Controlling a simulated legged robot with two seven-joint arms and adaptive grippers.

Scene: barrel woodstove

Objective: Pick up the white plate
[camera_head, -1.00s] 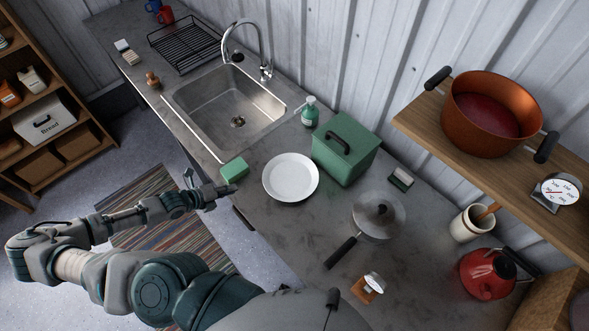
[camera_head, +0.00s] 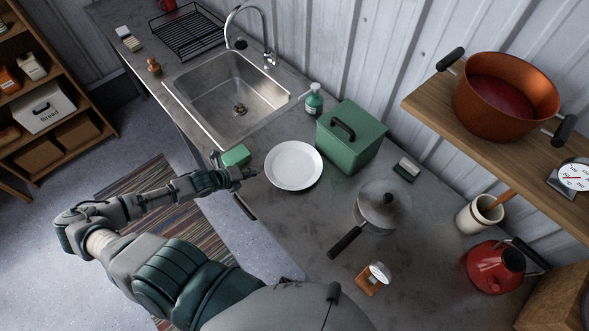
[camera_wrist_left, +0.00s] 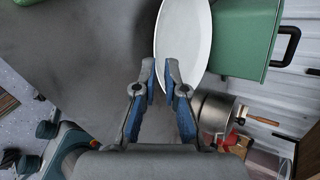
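The white plate (camera_head: 294,165) lies flat on the grey counter, between the sink and the lidded pan. My left gripper (camera_head: 248,174) is just left of the plate's near-left rim, with a small gap visible in the head view. In the left wrist view its two fingertips (camera_wrist_left: 160,66) are parted, with nothing held. There the plate (camera_wrist_left: 184,35) lies beyond the fingers, its rim lining up with the gap between them, and the right finger covers part of it. I cannot tell the fingertips' height over the counter. My right gripper is not in view.
A green sponge (camera_head: 236,155) lies close behind my left gripper. A green box (camera_head: 350,140) stands right beside the plate; a soap bottle (camera_head: 314,100) is behind. The lidded pan (camera_head: 383,207) is to the front right. Bare counter (camera_head: 300,218) lies in front of the plate.

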